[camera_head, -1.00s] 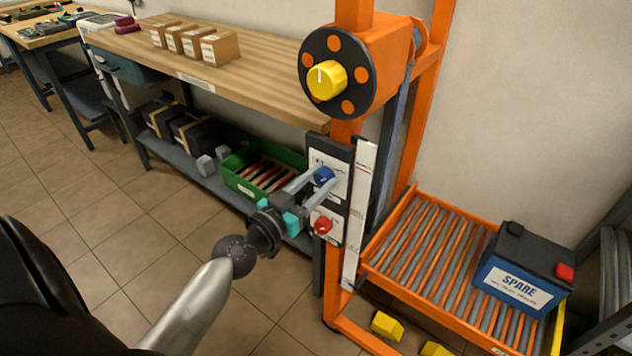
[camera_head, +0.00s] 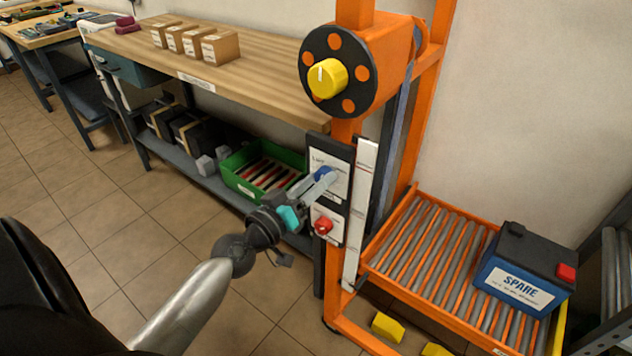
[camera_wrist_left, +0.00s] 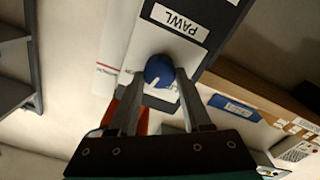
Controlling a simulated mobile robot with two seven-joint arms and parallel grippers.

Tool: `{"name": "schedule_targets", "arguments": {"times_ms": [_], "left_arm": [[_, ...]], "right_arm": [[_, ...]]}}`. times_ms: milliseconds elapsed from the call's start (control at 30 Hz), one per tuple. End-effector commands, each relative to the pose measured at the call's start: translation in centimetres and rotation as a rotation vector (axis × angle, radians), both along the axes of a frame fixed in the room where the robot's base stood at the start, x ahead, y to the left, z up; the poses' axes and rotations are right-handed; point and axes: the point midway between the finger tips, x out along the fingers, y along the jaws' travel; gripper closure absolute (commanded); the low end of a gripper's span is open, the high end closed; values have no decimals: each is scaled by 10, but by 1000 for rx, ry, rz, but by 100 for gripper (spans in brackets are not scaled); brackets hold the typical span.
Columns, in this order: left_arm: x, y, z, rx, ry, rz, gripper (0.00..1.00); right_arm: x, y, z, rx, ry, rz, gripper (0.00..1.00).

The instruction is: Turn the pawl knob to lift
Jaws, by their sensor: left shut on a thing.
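The blue pawl knob (camera_head: 322,174) sits on the upper white plate of a dark upright panel on the orange lift frame. In the left wrist view the blue knob (camera_wrist_left: 159,72) lies between my fingertips, below a label reading PAWL. A pale pointer mark shows on its face. My left gripper (camera_head: 318,183) is shut on the knob, with one finger on each side. The gripper hides part of the knob and plate in the head view. My right gripper is not in view.
A red knob (camera_head: 323,226) sits just below on the same panel. A yellow knob (camera_head: 327,78) is on the drum above. A spare battery (camera_head: 522,270) stands on the roller tray (camera_head: 405,238) at right. A workbench (camera_head: 262,82) and green bin (camera_head: 236,182) are behind left.

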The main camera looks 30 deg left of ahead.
Motion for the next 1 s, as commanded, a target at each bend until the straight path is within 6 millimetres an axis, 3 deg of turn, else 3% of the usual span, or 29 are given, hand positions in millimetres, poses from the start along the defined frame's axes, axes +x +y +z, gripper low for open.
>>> {"name": "schedule_targets", "arguments": {"times_ms": [1000], "left_arm": [[0,2,-2,-910,71,0,100]], "right_arm": [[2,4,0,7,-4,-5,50]]}}
